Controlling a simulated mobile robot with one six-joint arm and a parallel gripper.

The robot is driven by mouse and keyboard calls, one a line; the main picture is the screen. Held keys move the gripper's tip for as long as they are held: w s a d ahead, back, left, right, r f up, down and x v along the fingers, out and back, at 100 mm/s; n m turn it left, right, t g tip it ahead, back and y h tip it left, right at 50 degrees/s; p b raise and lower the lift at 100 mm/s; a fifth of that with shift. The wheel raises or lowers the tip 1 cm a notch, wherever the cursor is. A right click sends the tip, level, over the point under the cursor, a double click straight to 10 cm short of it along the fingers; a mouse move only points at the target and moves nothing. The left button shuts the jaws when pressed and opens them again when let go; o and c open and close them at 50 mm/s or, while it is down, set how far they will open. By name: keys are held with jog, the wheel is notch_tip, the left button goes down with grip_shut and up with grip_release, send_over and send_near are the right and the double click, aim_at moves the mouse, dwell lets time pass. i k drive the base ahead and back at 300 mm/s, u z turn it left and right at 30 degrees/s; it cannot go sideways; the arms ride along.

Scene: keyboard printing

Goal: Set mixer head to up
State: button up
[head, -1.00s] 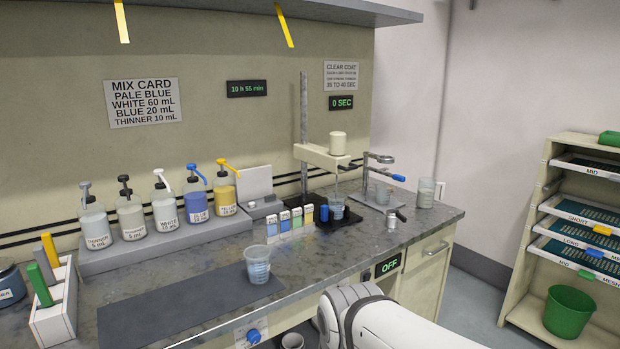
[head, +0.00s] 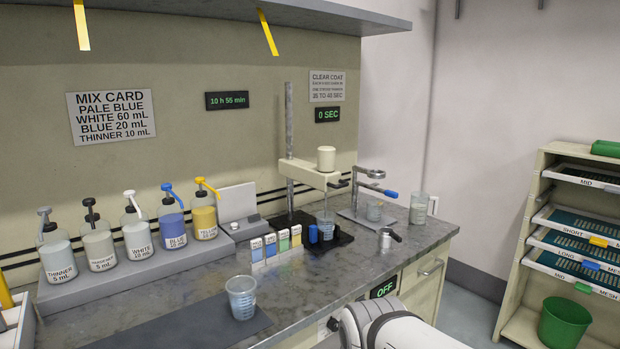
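The mixer stands at the back of the bench, right of centre. Its cream mixer head (head: 310,173) is mounted on a vertical metal post (head: 289,135), with a white motor cap (head: 326,159) on top. The head sits low on the post, with much bare post above it. A clear beaker (head: 325,224) stands below the head on the black base (head: 341,239). A dark knob or lever (head: 338,184) shows at the head's right end. My white arm shows at the bottom right; my gripper is not in view.
Pump bottles (head: 138,236) line a grey riser at left. Another beaker (head: 241,297) stands on the dark mat near the front. Colour swatch cards (head: 283,242) stand before the mixer. A metal stand with a blue handle (head: 391,194) is to its right. A shelf overhangs the left.

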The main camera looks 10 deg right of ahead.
aim_at(323, 176)
jog(key=z, duration=0.4)
jog(key=i, duration=1.15)
jog(key=z, duration=0.5)
